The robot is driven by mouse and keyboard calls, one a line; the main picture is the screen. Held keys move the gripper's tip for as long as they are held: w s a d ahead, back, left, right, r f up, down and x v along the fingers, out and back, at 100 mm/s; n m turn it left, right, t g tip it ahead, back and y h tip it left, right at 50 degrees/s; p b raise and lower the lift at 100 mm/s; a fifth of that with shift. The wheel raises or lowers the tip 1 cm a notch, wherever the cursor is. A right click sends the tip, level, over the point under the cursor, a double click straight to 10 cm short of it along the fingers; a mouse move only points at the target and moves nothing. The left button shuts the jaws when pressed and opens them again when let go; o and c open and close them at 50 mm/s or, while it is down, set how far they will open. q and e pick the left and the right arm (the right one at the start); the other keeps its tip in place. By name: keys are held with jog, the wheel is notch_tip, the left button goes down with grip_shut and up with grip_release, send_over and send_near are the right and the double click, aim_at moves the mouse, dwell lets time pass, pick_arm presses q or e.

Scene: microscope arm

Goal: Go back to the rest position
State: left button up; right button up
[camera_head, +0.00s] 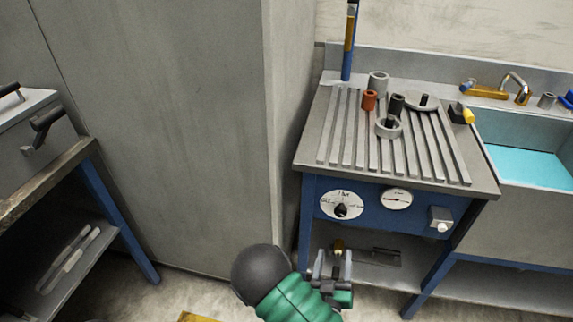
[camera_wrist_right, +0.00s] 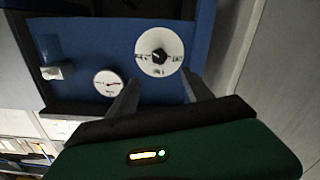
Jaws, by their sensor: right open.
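My right gripper (camera_head: 333,268) shows low in the head view, in front of the blue panel of a workbench and below its dials. Its two fingers stand apart with nothing seen between them. In the right wrist view the right gripper (camera_wrist_right: 160,92) is also open, its fingers pointing at the blue panel (camera_wrist_right: 95,45). A round white dial (camera_wrist_right: 158,50) with a black knob lies just beyond the fingertips. I cannot tell whether a finger touches the panel. My left gripper does not show in either view.
The slatted workbench top (camera_head: 483,181) carries a red cup (camera_head: 369,101), grey cylinders and a yellow-black item (camera_head: 461,113). A sink (camera_head: 530,165) with blue water is at the right. A tall grey cabinet (camera_head: 160,120) stands left of the bench. Another bench (camera_head: 45,180) is at far left.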

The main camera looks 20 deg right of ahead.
notch_tip(320, 180, down, 4)
jog(key=w+a+m+g+y, duration=0.2)
jog(key=g+y, duration=0.1)
jog(key=g, duration=0.2)
jog(key=s+a+r+n+g+y, duration=0.3)
jog(key=s+a+g+y, duration=0.2)
jog(key=a+y, duration=0.25)
jog(key=s+d+r+n+g, duration=0.2)
jog(key=s+r+g, duration=0.15)
jog(key=s, duration=0.45)
notch_tip(320, 180, up, 20)
jog(key=p, duration=2)
jog(key=shift+w+a+t+h, duration=0.25)
jog(key=shift+t+h, duration=0.2)
jog(key=shift+f, duration=0.15)
